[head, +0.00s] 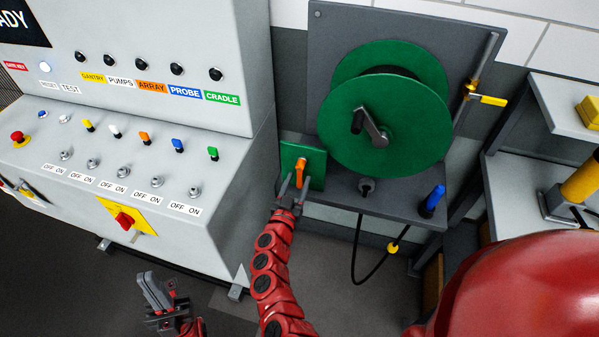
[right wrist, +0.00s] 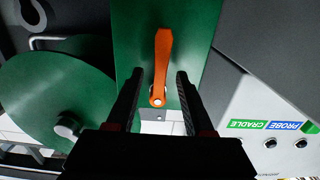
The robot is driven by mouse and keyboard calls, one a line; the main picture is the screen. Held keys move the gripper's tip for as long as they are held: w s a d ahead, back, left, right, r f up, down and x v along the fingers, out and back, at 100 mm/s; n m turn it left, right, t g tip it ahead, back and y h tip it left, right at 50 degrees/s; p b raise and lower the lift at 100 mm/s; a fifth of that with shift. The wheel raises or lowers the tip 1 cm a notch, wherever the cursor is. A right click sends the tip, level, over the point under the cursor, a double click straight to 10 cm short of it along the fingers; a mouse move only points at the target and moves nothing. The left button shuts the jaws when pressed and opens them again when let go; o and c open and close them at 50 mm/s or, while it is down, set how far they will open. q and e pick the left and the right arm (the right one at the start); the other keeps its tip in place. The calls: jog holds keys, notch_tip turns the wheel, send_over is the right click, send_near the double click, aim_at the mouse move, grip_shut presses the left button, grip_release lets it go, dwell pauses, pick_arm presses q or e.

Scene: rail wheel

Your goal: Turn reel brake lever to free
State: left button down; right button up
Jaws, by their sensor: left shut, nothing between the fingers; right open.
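The orange brake lever (head: 301,170) is mounted on a green plate (head: 316,165) at the left of the reel stand. In the right wrist view the lever (right wrist: 163,60) runs nearly straight along the plate from a round pivot. My right gripper (head: 291,190) is open in front of the lever. In the right wrist view its fingers (right wrist: 160,76) lie either side of the lever, with a visible gap on each side. I cannot tell how deep they reach. My left gripper (head: 160,295) is shut and empty, low at the left, away from the lever.
The green reel (head: 412,125) with its crank stands on a grey shelf right of the lever. A blue-handled knob (head: 433,199) sits at the shelf's right. The grey control console (head: 130,140) fills the left. A shelf with yellow items (head: 582,182) stands at the right.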

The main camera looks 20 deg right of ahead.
jog(key=shift+x, duration=1.25)
jog(key=shift+c, duration=0.3)
grip_shut()
